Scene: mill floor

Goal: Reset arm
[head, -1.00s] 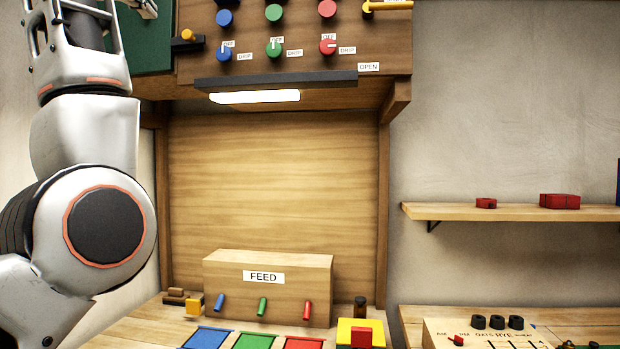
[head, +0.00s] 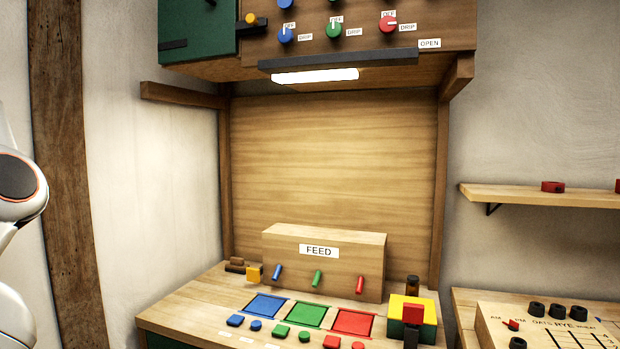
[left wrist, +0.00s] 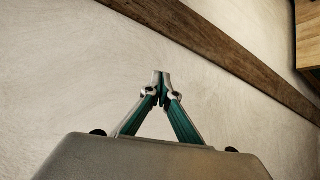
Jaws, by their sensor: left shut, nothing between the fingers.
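My left gripper (left wrist: 160,78) shows in the left wrist view. Its fingers meet at the tips and hold nothing, with the plain wall and a wooden beam behind them. In the head view only a part of my left arm shows at the left edge, and its gripper is out of that view. My right gripper is in neither view.
A wooden FEED box (head: 325,270) with blue, green and red levers stands on the workbench (head: 190,312). A panel with coloured knobs (head: 388,24) hangs above. A shelf (head: 540,198) and a labelled board (head: 550,325) are at right.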

